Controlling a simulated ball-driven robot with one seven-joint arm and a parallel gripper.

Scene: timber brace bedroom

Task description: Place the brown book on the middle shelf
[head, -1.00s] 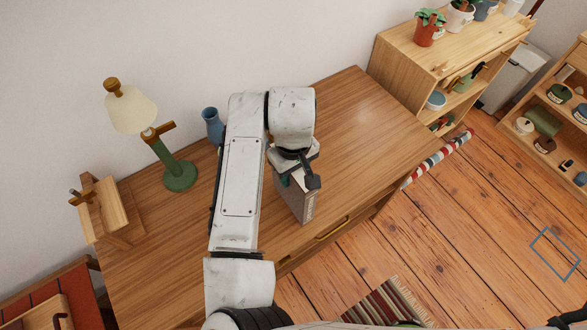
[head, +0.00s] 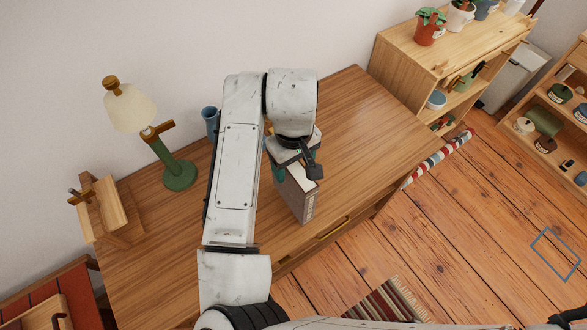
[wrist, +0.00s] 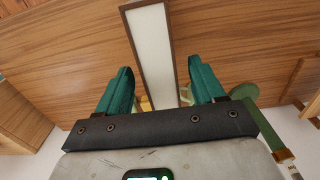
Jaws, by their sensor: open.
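The brown book (head: 297,196) stands upright on the wooden desk, near its front edge; its pale page edge faces up. In the wrist view the book (wrist: 152,45) shows as a pale strip with brown cover edges, between the two green fingers. My gripper (wrist: 159,76) is open, with one finger on each side of the book's line and gaps to both. In the head view my gripper (head: 293,166) is at the book's upper end, partly hiding it. A wooden shelf unit (head: 398,78) stands right of the desk; its lower shelves hold small items.
A lamp with a green base (head: 180,175) and a blue vase (head: 209,118) stand on the desk (head: 365,130), left of my arm. Potted plants (head: 430,27) top the shelf unit. Another shelf unit (head: 550,100) is at far right. The desk's right part is clear.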

